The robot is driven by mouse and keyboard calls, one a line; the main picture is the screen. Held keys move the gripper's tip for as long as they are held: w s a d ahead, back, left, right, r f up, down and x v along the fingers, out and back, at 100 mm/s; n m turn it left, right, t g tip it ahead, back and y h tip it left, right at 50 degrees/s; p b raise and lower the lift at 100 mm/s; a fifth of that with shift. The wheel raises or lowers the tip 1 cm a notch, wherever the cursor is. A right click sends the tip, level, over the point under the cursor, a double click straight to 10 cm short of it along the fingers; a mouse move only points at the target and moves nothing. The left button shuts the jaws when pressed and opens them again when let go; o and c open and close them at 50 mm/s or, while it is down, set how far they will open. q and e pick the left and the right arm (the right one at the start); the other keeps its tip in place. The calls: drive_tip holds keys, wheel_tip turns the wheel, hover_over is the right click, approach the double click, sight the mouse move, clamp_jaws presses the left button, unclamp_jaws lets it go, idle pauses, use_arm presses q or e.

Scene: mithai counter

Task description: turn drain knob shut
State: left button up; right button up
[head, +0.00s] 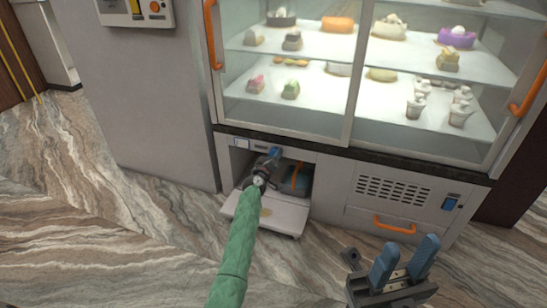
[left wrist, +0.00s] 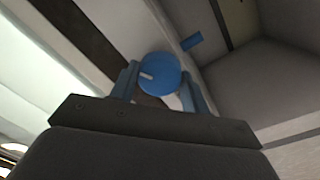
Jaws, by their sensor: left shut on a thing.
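The drain knob (left wrist: 158,72) is a round blue disc with a short white mark, seen in the left wrist view. My left gripper (left wrist: 163,92) has one blue finger on each side of it and is shut on it. In the head view the left gripper (head: 270,160) reaches into the upper part of an open compartment under the display case. There the knob is mostly hidden by the gripper. My right gripper (head: 404,262) is open and empty, low at the right, in front of the case and away from the knob.
The compartment's flap (head: 285,217) is folded down beneath my left arm. A teal rounded thing with an orange band (head: 298,180) sits inside at the right. A vented panel with an orange handle (head: 394,225) is to the right. The glass case (head: 290,110) stands above.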

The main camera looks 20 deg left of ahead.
use_arm(q)
drive_tip(key=shift+f+n+y+p, duration=0.1)
drive_tip(key=shift+n+y+p, duration=0.35)
drive_tip(key=shift+n, duration=5.75)
drive_tip(key=o, duration=1)
drive_tip(key=shift+s, duration=0.1)
